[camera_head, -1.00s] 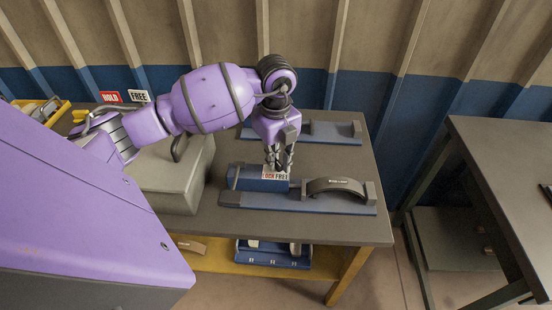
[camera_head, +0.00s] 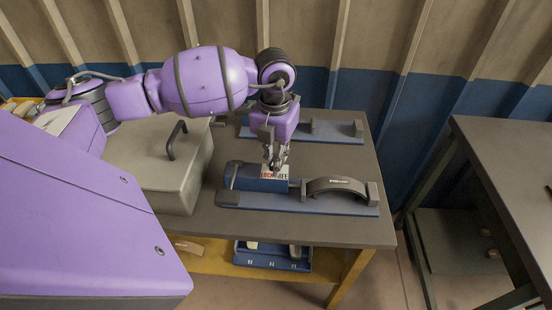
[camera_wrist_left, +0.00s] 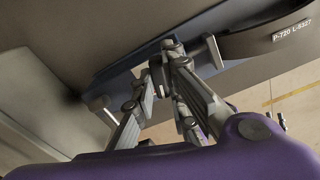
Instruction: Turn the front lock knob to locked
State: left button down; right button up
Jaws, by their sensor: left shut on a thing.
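The front fixture (camera_head: 300,203) is a blue bar on the table with a blue block (camera_head: 259,184) at its left end. A white label with LOCK and FREE (camera_head: 268,173) sits at the block's back edge. A dark curved brake shoe (camera_head: 337,186) rests on the bar's right part, and shows in the left wrist view (camera_wrist_left: 270,40). My left gripper (camera_head: 273,170) points down at the label and is shut on the lock knob. Its fingers hide the knob, so its angle cannot be told. The fingers also show in the left wrist view (camera_wrist_left: 165,95). My right gripper is not in view.
A second blue fixture (camera_head: 340,139) lies at the back of the table. A grey box with a handle (camera_head: 170,172) stands left of the front fixture. A blue bin (camera_head: 272,254) is on the shelf below. Another table (camera_head: 510,150) stands at the right.

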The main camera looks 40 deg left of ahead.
pick_arm(q)
jog(key=m+b, duration=0.1)
jog(key=m, duration=0.3)
jog(key=shift+f, duration=0.15)
jog(key=shift+m+b, duration=0.4)
jog(key=shift+m, duration=0.4)
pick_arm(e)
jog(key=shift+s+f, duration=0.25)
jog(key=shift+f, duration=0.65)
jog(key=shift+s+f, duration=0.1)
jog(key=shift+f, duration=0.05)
pick_arm(q)
jog(key=c, duration=1.8)
grip_release()
jog(key=shift+o, duration=0.2)
jog(key=shift+r, duration=0.3)
notch_tip(320, 180, up, 12)
jog(key=shift+f, duration=0.15)
jog(key=shift+s+f, duration=0.1)
